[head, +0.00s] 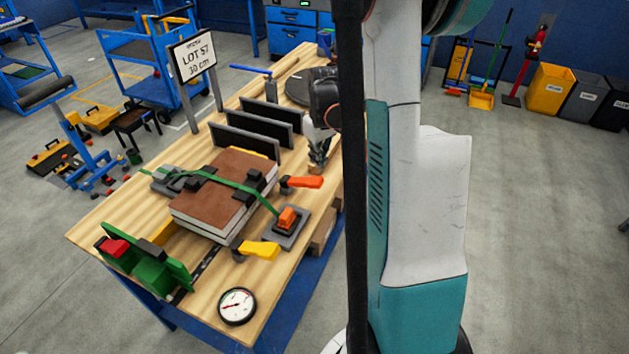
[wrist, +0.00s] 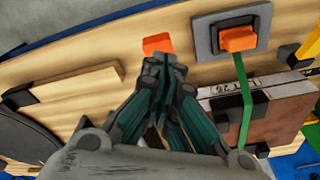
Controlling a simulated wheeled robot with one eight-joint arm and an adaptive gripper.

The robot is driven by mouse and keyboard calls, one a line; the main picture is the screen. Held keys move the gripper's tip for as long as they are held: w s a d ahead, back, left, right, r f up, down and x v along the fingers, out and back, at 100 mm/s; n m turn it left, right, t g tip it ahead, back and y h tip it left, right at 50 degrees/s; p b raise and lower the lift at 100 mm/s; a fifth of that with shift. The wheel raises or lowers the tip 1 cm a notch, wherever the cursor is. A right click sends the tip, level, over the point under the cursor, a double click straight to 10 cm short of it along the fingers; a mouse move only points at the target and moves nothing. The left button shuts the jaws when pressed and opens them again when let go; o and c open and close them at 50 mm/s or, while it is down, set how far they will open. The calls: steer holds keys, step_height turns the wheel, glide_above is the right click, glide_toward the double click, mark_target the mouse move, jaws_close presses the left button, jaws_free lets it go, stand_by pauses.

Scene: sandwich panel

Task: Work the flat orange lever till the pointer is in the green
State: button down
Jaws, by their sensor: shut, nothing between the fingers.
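A flat orange lever (head: 305,182) on a dark mount sticks out beside the brown-topped panel stack (head: 225,185). Its orange end (wrist: 157,43) shows just beyond my fingertips in the wrist view; I cannot tell whether they touch. My gripper (head: 317,168) is shut and empty, pointing down near the lever; it also shows in the wrist view (wrist: 165,62). A round white gauge (head: 237,306) lies at the table's near corner. Its pointer is too small to read surely against the coloured marks.
An orange ratchet piece (head: 288,217) on a grey plate holds a green strap (head: 235,187) over the stack. A yellow lever (head: 260,250) and a green clamp (head: 145,262) stand nearer. Black upright plates (head: 245,140) stand behind the stack. Bare wood surrounds the gauge.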

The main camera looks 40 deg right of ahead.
mark_target(316, 181)
steer(key=shift+w+f+b, duration=0.2)
steer(key=shift+f+b, duration=0.8)
steer(key=shift+f, duration=0.7)
steer(key=shift+w+f+b, duration=0.15)
steer(key=shift+f+b, duration=0.85)
steer(key=shift+f, duration=0.85)
step_height(316, 181, down, 4)
steer(key=b, duration=0.3)
steer(key=shift+b, duration=0.3)
steer(key=s, duration=0.1)
steer(key=s+r, duration=0.1)
steer(key=s, duration=0.1)
steer(key=shift+a+r, duration=0.1)
steer(key=shift+a, duration=0.05)
